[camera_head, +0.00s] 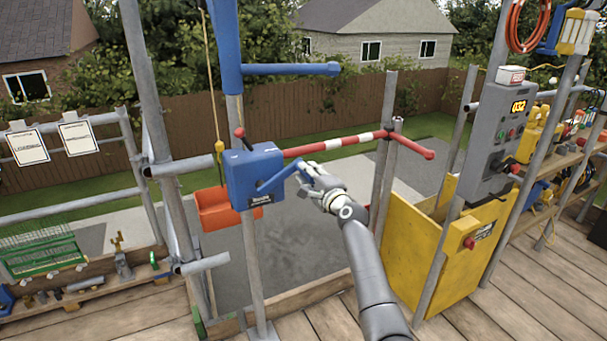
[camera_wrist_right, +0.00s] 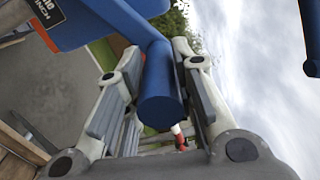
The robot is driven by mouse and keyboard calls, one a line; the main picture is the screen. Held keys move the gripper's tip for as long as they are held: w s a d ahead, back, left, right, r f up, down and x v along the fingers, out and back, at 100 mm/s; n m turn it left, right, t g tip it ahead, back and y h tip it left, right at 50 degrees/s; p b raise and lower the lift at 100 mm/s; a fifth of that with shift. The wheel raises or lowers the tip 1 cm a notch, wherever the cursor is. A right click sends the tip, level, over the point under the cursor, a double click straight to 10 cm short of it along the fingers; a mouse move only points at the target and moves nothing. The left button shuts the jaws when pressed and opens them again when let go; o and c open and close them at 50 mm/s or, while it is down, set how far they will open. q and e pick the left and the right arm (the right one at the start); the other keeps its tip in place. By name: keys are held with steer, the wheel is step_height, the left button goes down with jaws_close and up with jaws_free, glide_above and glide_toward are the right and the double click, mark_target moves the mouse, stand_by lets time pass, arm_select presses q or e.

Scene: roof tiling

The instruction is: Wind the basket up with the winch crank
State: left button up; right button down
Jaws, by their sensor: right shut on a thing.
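The blue winch box (camera_head: 256,175) is mounted on a grey post in the middle of the head view. Its blue crank arm (camera_head: 277,180) slants up to the right from the box. My right gripper (camera_head: 308,174) is shut on the crank's handle; the blue round handle (camera_wrist_right: 160,112) sits between the two fingers in the right wrist view. The orange basket (camera_head: 215,207) hangs behind and left of the winch box, below a yellow hook (camera_head: 219,147) on a yellow rope (camera_head: 211,70). The winch box hides part of the basket. My left gripper is not in view.
A red-and-white barrier bar (camera_head: 345,141) crosses behind my right gripper. A yellow hoist gate (camera_head: 415,240) and a grey control box (camera_head: 490,140) stand to the right. A green mesh crate (camera_head: 40,250) is at the left. Wooden deck lies in front.

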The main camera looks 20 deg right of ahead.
steer(key=shift+d+f+m, duration=0.2)
steer(key=shift+f, duration=0.3)
steer(key=shift+d+f+m, duration=0.15)
steer(key=shift+f+m, duration=0.05)
steer(key=shift+f, duration=0.25)
steer(key=c, duration=1.2)
jaws_free()
steer(key=shift+s+f, duration=0.1)
steer(key=shift+f, duration=0.05)
steer(key=shift+o, duration=0.2)
steer(key=s+r, duration=0.1)
steer(key=s, duration=1.1)
steer(key=shift+d, duration=0.15)
